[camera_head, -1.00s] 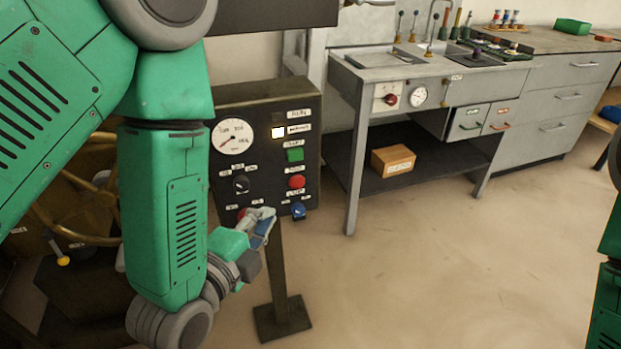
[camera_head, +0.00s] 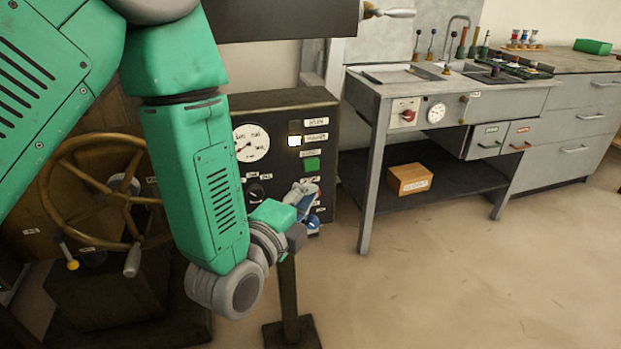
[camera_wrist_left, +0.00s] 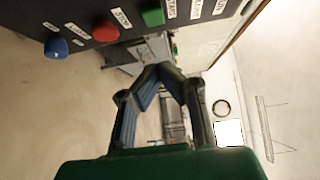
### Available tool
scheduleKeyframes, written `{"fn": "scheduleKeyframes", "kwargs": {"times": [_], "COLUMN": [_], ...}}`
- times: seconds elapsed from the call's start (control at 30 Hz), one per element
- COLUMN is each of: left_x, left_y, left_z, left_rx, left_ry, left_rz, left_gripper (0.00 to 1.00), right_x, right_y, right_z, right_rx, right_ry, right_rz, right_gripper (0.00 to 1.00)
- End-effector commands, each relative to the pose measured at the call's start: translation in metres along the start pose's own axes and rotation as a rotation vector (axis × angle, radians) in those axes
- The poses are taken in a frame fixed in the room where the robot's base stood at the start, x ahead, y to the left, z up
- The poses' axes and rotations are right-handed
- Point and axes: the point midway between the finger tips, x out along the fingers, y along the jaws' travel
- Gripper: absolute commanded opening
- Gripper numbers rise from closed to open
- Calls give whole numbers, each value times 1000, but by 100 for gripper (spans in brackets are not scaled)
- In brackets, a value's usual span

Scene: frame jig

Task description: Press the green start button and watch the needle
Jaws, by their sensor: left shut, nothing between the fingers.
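The green start button (camera_head: 312,163) is on the right side of a dark control panel (camera_head: 290,100); it also shows at the top of the left wrist view (camera_wrist_left: 153,17). The round white gauge (camera_head: 252,142) is at the panel's upper left, its needle toward the lower left. My left gripper (camera_head: 308,188) is shut and empty, just below the green button in the head view, and covers part of the panel. In the left wrist view its fingertips (camera_wrist_left: 160,70) meet below the button, with a visible gap in the picture. My right gripper is out of view.
A red button (camera_wrist_left: 105,31) and a blue knob (camera_wrist_left: 57,48) are on the panel near the green button. A white lamp (camera_head: 295,140) glows beside the gauge. A brass handwheel (camera_head: 65,205) stands left, a workbench (camera_head: 470,100) right. The floor between is clear.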

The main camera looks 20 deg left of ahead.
Motion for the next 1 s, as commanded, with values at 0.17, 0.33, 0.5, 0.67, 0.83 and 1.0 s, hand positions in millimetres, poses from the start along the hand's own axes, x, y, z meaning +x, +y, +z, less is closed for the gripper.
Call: {"fn": "scheduleKeyframes", "kwargs": {"times": [0.17,0.33,0.5,0.67,0.83,1.0], "left_x": [37,52,59,60,60,69], "left_y": [0,1,0,0,0,-2], "left_z": [2,21,28,28,28,36], "left_rx": [-2,-2,0,1,1,5], "left_ry": [-3,-2,0,1,1,1], "left_rz": [-5,-2,-1,0,0,0], "left_gripper": [0,0,0,0,0,0], "right_x": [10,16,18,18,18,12], "right_y": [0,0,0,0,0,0], "right_z": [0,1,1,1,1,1], "right_rx": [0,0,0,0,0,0], "right_ry": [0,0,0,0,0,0], "right_rz": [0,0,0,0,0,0], "right_gripper": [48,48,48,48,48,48]}}
